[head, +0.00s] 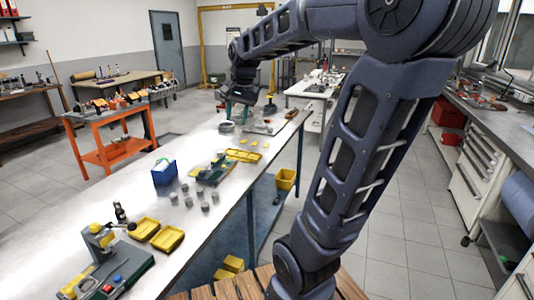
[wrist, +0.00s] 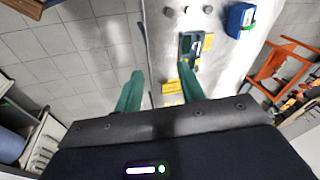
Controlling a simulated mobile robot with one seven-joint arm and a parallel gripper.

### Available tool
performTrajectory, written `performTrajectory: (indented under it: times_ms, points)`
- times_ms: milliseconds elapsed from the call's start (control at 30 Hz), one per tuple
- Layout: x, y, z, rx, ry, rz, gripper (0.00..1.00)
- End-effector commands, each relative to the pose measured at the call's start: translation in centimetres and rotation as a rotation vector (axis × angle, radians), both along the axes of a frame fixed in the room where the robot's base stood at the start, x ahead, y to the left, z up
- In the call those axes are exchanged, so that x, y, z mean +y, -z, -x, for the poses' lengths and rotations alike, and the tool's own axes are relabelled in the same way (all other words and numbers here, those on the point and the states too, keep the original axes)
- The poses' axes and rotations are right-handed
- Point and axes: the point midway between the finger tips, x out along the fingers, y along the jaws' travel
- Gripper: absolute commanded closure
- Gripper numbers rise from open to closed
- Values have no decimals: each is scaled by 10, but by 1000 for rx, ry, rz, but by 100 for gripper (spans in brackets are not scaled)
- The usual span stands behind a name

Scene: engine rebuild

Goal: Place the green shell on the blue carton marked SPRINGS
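The blue carton (head: 164,175) stands upright on the long light workbench, left of centre in the head view. It also shows at the top right of the wrist view (wrist: 236,24), with a white patch on it; no lettering is readable. A small pale, greenish thing (head: 161,161) shows at the carton's top in the head view. It is too small to tell whether it is the green shell. My gripper (head: 238,108) is above the far part of the bench, apart from the carton. Its green fingers stand apart with nothing between them in the wrist view (wrist: 160,75).
Several grey cylinders (head: 188,201) stand close to the carton. Two yellow trays (head: 168,238) and a green-based machine (head: 105,265) are nearer. An orange table (head: 108,154) stands left across an aisle.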

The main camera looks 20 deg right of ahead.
Motion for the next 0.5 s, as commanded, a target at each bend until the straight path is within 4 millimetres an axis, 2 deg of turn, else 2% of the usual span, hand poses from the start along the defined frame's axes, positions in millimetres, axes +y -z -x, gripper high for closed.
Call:
performTrajectory:
  times_ms: [33,300,500]
  points:
    - [-5,2,18,-19,-40,16,60]
    - [-24,28,99,-104,-303,140,60]
    - [-33,53,145,-145,-466,235,60]
